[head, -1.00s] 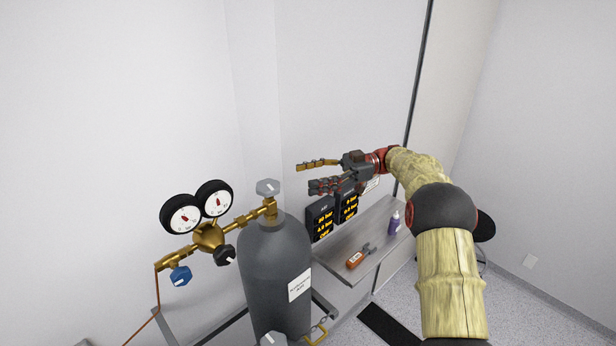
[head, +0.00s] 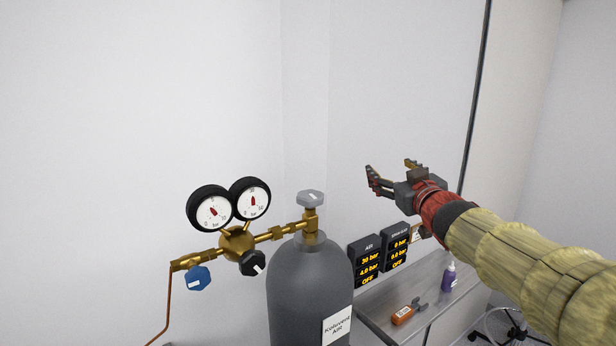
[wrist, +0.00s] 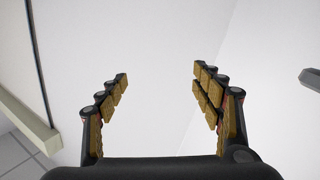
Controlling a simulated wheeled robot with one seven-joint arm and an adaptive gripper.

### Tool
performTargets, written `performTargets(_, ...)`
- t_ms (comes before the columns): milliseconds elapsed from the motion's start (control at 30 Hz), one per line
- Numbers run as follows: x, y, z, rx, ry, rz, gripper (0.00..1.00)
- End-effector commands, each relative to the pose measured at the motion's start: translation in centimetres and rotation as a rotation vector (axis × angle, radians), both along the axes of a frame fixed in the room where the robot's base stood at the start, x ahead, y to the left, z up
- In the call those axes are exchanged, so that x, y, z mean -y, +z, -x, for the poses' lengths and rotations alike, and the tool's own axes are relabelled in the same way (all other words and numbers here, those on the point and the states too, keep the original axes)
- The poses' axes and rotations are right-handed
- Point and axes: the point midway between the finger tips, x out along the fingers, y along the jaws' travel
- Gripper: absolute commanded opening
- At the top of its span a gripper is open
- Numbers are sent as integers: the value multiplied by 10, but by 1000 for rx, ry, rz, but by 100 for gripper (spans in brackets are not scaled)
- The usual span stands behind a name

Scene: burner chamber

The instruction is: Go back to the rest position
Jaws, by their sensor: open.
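My gripper (head: 392,172) is open and empty at the right of the head view. It is raised in front of the white wall, above the shelf and the display boxes, and touches nothing that I can see. In the wrist view my gripper (wrist: 160,85) has its fingers spread wide, with only pale wall between them. My arm comes in from the right edge of the head view.
A grey gas cylinder (head: 308,290) with a brass regulator (head: 238,242) and two gauges stands left of my gripper. Display boxes (head: 365,262) stand by the shelf (head: 385,300), which holds an orange-handled tool (head: 404,314) and a purple bottle (head: 449,277).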

Motion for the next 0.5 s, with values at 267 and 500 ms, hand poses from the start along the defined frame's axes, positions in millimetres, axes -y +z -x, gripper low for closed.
performTargets(267, 42, -144, 129, -326, -273, -53, 66)
performTargets(500, 39, -266, 243, -623, -346, -96, 66)
